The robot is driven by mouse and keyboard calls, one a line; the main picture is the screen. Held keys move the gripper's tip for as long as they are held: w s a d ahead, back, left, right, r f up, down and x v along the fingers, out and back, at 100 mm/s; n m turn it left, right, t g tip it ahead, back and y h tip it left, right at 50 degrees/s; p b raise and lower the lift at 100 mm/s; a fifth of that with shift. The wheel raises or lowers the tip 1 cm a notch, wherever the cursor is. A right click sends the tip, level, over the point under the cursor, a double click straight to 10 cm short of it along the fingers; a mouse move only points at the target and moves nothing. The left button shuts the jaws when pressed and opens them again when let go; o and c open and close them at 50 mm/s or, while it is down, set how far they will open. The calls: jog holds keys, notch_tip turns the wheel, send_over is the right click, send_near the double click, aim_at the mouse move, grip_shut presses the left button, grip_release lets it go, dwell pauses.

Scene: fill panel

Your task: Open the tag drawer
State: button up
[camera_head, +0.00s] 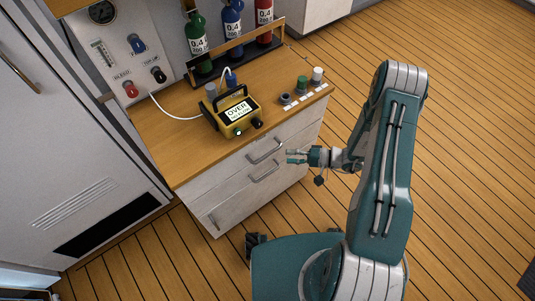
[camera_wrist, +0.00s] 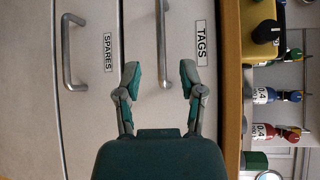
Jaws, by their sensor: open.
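The tag drawer is the top drawer of the white cabinet, just under the wooden counter, and looks closed. Its label "TAGS" (camera_wrist: 202,43) reads sideways in the wrist view. Its metal bar handle (camera_wrist: 162,28) runs down between my two fingers in the wrist view; the handle also shows in the head view (camera_head: 265,152). My gripper (camera_wrist: 160,72) is open, one finger to each side of the handle's end in the picture. I cannot tell how far it stands off the drawer front. In the head view my gripper (camera_head: 291,156) is right of the handle.
The "SPARES" drawer handle (camera_wrist: 68,50) is beside the tag drawer, below it on the cabinet. On the counter (camera_head: 165,135) stand a yellow meter (camera_head: 238,113), small caps (camera_head: 302,84) and a bottle rack (camera_head: 235,45). The plank floor right of the cabinet is clear.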

aim_at(266, 155)
jog(key=x, duration=0.8)
jog(key=shift+w+a+f, duration=0.1)
jog(key=shift+w+a, duration=0.05)
jog(key=shift+a, duration=0.2)
grip_shut()
